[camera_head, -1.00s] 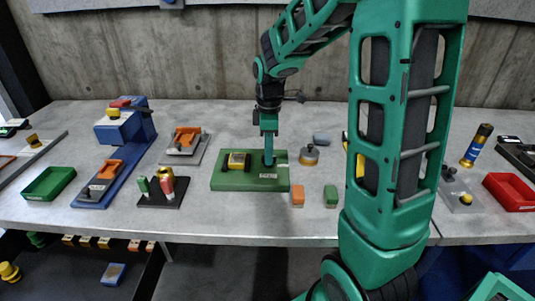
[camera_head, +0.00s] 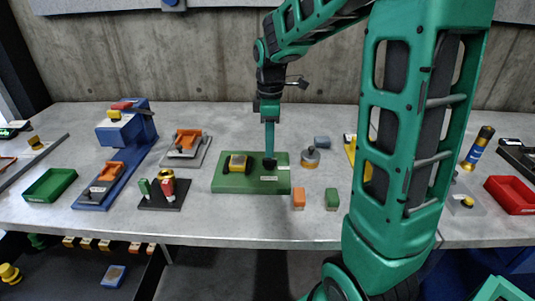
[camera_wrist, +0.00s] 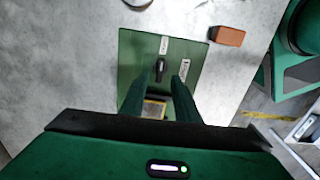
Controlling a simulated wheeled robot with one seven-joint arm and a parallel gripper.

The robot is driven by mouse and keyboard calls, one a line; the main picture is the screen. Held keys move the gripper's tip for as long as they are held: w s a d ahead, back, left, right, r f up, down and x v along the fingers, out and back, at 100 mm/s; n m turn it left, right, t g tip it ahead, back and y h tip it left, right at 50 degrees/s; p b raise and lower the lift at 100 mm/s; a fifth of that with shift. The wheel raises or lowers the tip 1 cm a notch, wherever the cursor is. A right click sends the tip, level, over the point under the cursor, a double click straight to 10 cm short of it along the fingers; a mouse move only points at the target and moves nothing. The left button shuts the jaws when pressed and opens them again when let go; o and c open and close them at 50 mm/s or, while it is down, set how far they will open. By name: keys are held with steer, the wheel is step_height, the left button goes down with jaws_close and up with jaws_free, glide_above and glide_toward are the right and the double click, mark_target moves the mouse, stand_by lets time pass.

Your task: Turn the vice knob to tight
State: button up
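A green board (camera_head: 225,183) lies flat on the table, with a small black knob (camera_head: 269,162) at its right part and a yellow-and-black block (camera_head: 238,163) left of it. In the wrist view the knob (camera_wrist: 160,68) lies between two white labels (camera_wrist: 164,45) (camera_wrist: 186,69), whose text I cannot read. My gripper (camera_head: 269,152) points down just above the knob. The wrist view shows its two fingers (camera_wrist: 170,72) spread apart with nothing between them held. The knob is nearer the left finger there. I cannot tell whether a finger touches it.
An orange block (camera_head: 299,199) and a green block (camera_head: 332,199) stand right of the board. A round metal-and-orange piece (camera_head: 310,158) is behind them. A black stand (camera_head: 165,197) with coloured pieces is to the left. The table front is clear.

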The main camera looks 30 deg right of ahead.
step_height(320, 180, up, 6)
stand_by(0.4)
stand_by(0.4)
